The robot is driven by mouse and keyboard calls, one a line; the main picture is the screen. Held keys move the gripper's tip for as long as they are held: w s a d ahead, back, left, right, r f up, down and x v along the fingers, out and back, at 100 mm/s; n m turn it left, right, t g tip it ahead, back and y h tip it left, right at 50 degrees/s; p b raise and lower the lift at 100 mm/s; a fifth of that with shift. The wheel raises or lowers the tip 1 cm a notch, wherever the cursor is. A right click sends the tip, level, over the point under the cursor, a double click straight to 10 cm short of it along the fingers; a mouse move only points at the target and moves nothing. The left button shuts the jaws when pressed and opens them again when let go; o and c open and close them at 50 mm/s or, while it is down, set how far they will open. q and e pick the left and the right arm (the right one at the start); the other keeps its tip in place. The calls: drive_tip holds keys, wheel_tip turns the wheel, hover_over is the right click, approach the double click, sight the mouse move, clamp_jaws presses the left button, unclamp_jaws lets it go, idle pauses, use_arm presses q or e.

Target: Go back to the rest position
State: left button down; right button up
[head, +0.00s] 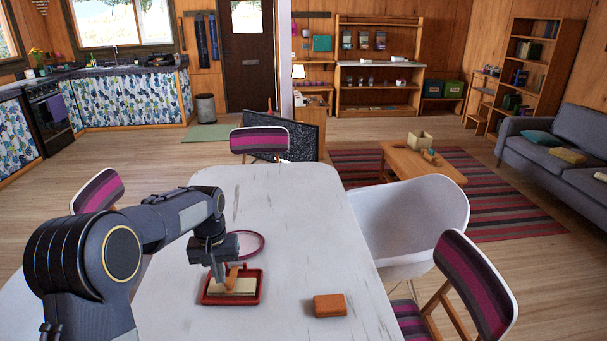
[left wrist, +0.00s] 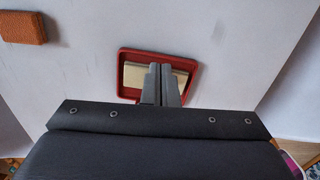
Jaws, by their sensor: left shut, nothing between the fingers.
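My left gripper (head: 221,274) hangs over the white table, its fingers pointing down above a small red tray (head: 205,300). Its fingers are together and empty; they also show in the left wrist view (left wrist: 160,70) in front of the tray (left wrist: 190,60). The tray holds a flat cream-coloured piece (head: 243,288). An orange-brown upright thing (head: 232,277) shows beside the fingertips in the head view; it does not show in the left wrist view, where the fingers cover the tray's middle. My right gripper is not in view.
An orange-brown block (head: 330,305) lies on the white table (head: 310,220) right of the tray. A pink-rimmed round plate (head: 262,243) lies just behind my gripper. Striped chairs (head: 478,285) and a white chair (head: 415,215) stand around the table. The table's far half is clear.

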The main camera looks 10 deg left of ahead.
use_arm(q)
drive_tip(key=s+r+t+h, duration=0.2)
drive_tip(key=s+r, duration=0.4)
drive_tip(key=s, duration=0.2)
drive_tip(key=s+d+t, duration=0.1)
drive_tip(key=s+d, duration=0.3)
drive_tip(key=s, duration=0.7)
drive_tip(key=s+d+m+t+h, duration=0.1)
drive_tip(key=s+d, duration=0.3)
drive_tip(key=s, duration=0.7)
drive_tip(key=shift+s+r+t+h, duration=0.2)
drive_tip(key=shift+t+h, duration=0.1)
drive_tip(key=shift+t, duration=0.5)
